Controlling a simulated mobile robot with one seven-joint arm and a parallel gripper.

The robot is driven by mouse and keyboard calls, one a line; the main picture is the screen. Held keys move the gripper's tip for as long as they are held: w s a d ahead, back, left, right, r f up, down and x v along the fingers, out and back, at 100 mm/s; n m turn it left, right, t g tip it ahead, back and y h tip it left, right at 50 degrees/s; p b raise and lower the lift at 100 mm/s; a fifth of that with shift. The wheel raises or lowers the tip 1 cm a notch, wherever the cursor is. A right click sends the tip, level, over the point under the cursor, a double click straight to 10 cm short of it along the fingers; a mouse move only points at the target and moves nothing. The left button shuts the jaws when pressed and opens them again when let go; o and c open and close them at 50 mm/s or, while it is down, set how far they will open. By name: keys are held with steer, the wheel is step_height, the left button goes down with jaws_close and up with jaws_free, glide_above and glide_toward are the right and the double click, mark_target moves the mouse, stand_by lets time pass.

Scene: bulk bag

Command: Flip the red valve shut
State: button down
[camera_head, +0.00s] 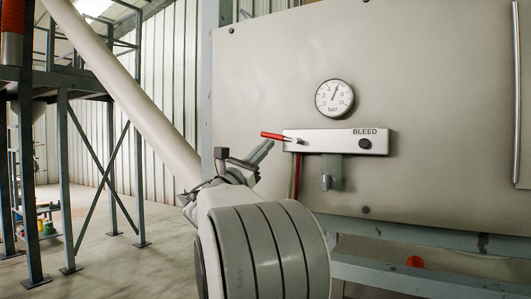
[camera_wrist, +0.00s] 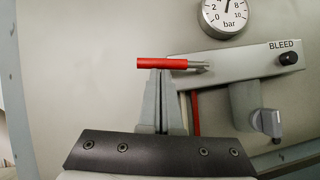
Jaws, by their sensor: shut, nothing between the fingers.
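The red valve lever (camera_head: 272,135) sticks out to the left from the left end of the white BLEED block (camera_head: 320,141). In the wrist view the red lever (camera_wrist: 163,63) lies roughly level, with its metal stem running right to the block (camera_wrist: 240,62). My gripper (camera_head: 268,146) is shut and empty, close to the lever. In the wrist view my gripper's fingertips (camera_wrist: 160,75) are together just below the lever, pointing up at it. I cannot tell whether they touch it.
A round bar gauge (camera_head: 335,98) is above the block. A black knob (camera_head: 365,143) sits at the block's right end, and a grey handle (camera_head: 327,182) hangs below it. A red tube (camera_wrist: 195,112) runs down beside my fingers. The panel left of the lever is bare.

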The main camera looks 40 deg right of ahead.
steer(key=s+r+m+g+y+p, duration=0.2)
steer(key=r+m+g+y+p, duration=0.1)
steer(key=m, duration=0.7)
steer(key=s+d+r+m+g+y+p, duration=0.1)
steer(key=r+m+g+y+p, duration=0.2)
steer(key=m, duration=0.7)
steer(key=shift+s+d+r+g+y+p, duration=0.25)
steer(key=shift+s+r+g+y+p, duration=0.1)
steer(key=shift+r+g+p, duration=0.95)
steer(key=shift+f, duration=0.2)
